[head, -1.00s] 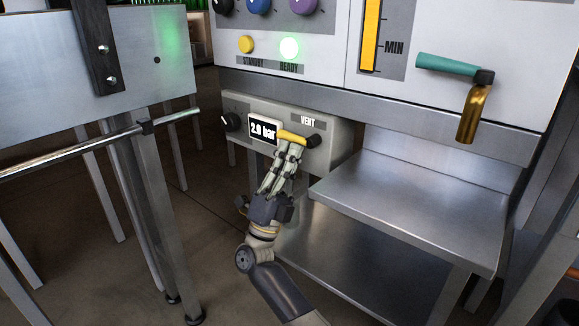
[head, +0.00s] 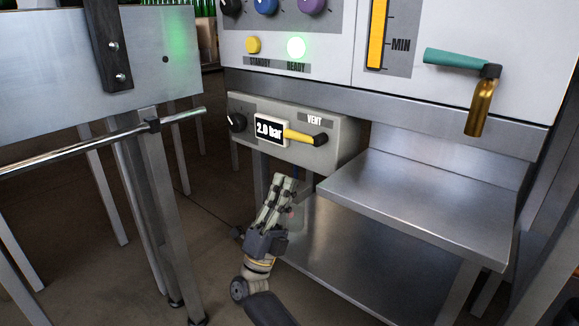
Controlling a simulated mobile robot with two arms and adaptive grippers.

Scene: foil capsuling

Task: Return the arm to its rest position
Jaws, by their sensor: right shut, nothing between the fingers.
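My right gripper (head: 283,183) is in the head view, below the grey vent box (head: 345,143), with its fingers closed together and nothing between them. It points up toward the box and is apart from it. The yellow vent handle (head: 300,136) lies roughly level on the box front, beside its black pivot. The display (head: 268,130) on the box reads 2.0 bar. My left gripper is not in view.
A steel shelf (head: 420,200) juts out to the right of my gripper, with a lower shelf (head: 360,255) beneath. A steel table (head: 60,70) with a rail (head: 80,145) stands at left. Above, the panel's green ready lamp (head: 296,47) is lit. Open floor lies between.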

